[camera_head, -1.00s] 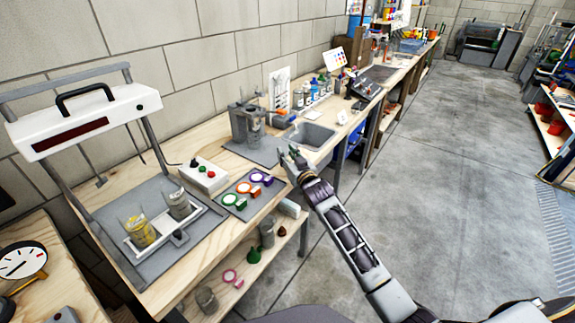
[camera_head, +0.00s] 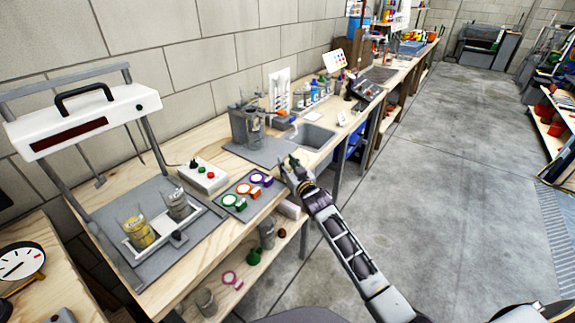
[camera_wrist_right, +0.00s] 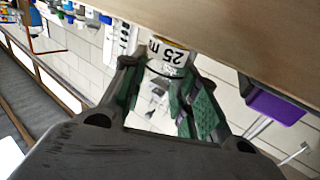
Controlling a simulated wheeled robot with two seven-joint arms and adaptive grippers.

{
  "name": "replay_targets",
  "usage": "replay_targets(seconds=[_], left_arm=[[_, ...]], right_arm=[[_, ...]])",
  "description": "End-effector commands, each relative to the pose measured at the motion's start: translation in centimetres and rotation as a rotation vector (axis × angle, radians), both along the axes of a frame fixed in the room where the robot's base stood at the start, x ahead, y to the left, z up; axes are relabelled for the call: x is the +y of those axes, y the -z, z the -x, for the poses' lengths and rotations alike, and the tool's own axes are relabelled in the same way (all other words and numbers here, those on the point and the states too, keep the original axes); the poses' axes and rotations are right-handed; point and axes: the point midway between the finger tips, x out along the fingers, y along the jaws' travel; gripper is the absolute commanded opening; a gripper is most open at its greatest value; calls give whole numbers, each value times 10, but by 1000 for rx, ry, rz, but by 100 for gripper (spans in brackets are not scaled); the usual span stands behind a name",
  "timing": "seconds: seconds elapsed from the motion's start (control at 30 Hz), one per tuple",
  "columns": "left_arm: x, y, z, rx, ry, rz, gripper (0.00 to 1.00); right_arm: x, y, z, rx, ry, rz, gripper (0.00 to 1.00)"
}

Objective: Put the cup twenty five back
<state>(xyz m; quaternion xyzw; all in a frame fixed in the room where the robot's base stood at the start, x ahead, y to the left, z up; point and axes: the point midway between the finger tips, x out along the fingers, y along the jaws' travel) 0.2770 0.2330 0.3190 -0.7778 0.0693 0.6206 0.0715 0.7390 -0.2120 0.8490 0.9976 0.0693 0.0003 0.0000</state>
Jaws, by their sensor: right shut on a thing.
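My right gripper (camera_head: 290,166) is at the bench's front edge, just right of a grey mat (camera_head: 240,209) with green, orange and purple ring-topped pieces. In the right wrist view the gripper (camera_wrist_right: 165,88) is shut on a white cup (camera_wrist_right: 167,52). The cup carries an upside-down "25 m" label and sits between the green-padded fingers, close to a wooden surface (camera_wrist_right: 235,35). In the head view the cup is too small or hidden to make out. My left gripper is not in view.
A white button box (camera_head: 203,176), a sink (camera_head: 313,137) and a tray with two glass vessels (camera_head: 140,232) stand on the bench. A lower shelf holds a green funnel (camera_head: 254,257) and a grey cup (camera_head: 206,300).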

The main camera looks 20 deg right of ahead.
Motion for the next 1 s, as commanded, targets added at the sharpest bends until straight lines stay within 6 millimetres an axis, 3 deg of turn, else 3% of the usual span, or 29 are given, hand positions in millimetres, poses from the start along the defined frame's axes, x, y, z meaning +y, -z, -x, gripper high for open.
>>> replay_targets(seconds=[0.23,0.27,0.4,1.0], left_arm=[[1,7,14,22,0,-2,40],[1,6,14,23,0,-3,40],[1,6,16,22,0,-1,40],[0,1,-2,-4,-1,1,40]], right_arm=[[0,3,0,1,0,0,7],[0,3,0,1,0,0,32],[0,3,0,1,0,0,50],[-1,0,5,1,0,0,51]])
